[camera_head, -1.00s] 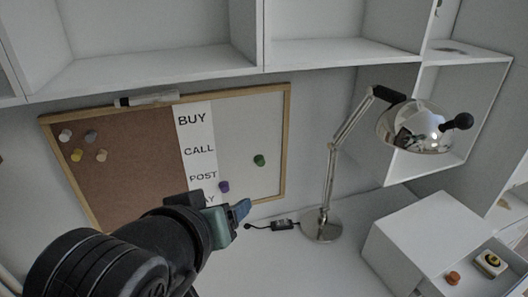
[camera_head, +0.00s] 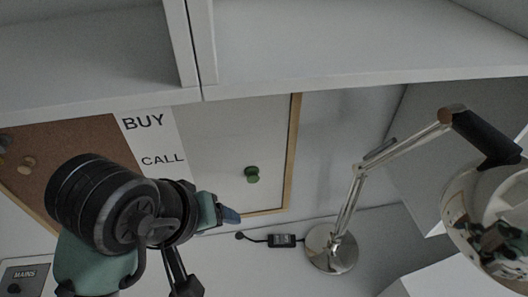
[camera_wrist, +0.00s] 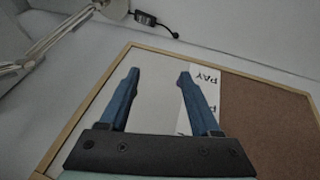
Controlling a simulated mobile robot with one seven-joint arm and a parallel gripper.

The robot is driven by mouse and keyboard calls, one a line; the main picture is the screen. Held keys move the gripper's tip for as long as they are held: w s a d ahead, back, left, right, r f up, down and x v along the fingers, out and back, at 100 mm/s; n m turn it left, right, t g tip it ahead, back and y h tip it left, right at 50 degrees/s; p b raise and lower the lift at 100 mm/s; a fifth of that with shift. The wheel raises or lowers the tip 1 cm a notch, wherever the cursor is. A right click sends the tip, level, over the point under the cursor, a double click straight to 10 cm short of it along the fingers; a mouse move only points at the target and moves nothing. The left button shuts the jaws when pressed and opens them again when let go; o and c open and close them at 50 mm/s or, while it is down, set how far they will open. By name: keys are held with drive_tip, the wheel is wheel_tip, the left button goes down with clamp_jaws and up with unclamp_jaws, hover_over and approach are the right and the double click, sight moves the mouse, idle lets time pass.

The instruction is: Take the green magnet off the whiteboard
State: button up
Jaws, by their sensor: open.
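The green magnet (camera_head: 252,174) is a small round knob on the white right-hand half of the whiteboard (camera_head: 225,130), near its wooden right edge. My gripper (camera_head: 232,214) is lower and to the left of the magnet in the head view, apart from it in the picture. In the wrist view my gripper (camera_wrist: 159,75) shows two blue fingers spread apart with nothing between them. The board (camera_wrist: 155,95) lies beyond the fingers there. The green magnet does not show in the wrist view.
A chrome desk lamp (camera_head: 350,200) stands right of the board, its shade at the right edge. A black power adapter (camera_head: 282,240) lies near its base. White shelves (camera_head: 350,40) overhang the board. Pins (camera_head: 27,163) sit on the cork half.

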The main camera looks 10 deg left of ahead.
drive_tip(key=w, duration=0.1)
hover_over(252, 176)
drive_tip(key=s, duration=0.3)
drive_tip(key=shift+w+a+r+p, duration=0.15)
drive_tip(key=shift+w+a+p, duration=0.05)
drive_tip(key=shift+w+p, duration=0.1)
drive_tip(key=x, duration=0.5)
drive_tip(key=shift+s, duration=0.15)
clamp_jaws()
